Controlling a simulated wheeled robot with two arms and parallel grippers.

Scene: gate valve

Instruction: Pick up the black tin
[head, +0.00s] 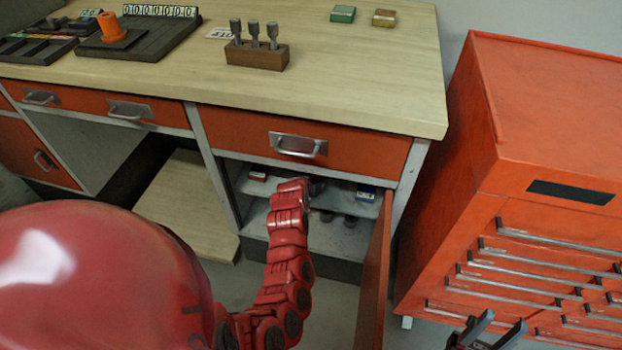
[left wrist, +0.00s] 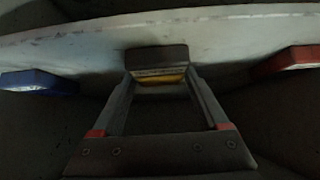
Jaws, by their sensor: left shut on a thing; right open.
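The black tin (left wrist: 157,56), a small dark box with a yellowish band on one side, sits between the fingertips of my left gripper (left wrist: 160,78) in the left wrist view. The left gripper is shut on it, one finger on each side. The tin is at the pale shelf edge; I cannot tell whether it still touches the shelf. In the head view my red left arm reaches into the open cupboard and hides the tin. My right gripper (head: 487,334) is open and empty at the bottom right of the head view.
A red box (head: 258,174) and a blue box (head: 365,193) flank the tin on the cupboard shelf. The open cupboard door (head: 374,275) stands right of my left arm. A red tool cabinet (head: 560,140) is farther right. The workbench (head: 330,60) is above.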

